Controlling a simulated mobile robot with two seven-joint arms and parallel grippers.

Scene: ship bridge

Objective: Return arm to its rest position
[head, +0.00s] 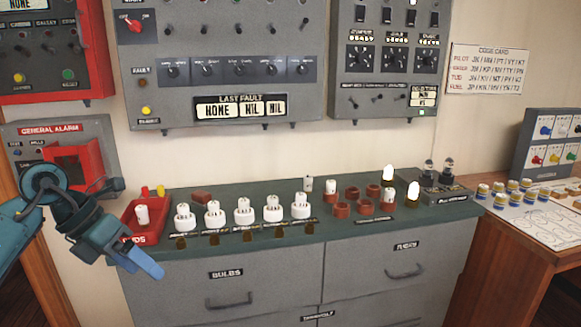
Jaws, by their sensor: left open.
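My left arm comes in from the left edge. Its blue gripper (138,257) is open and hangs in front of the left end of the green-topped cabinet (330,243), beside the red tray (128,234). Nothing shows between its fingers. The red tray holds a white cylindrical piece, and a yellow piece shows by its back edge. The gripper partly covers the tray's front and the cabinet's left edge. My right gripper is not in view.
White sockets (243,215) stand in a row on the cabinet, with red rings (341,209) and lit bulbs (413,194) to their right. Grey panels (225,60) hang above. A red-framed General Alarm box (72,163) is close behind my left arm. A wooden desk (520,250) stands at right.

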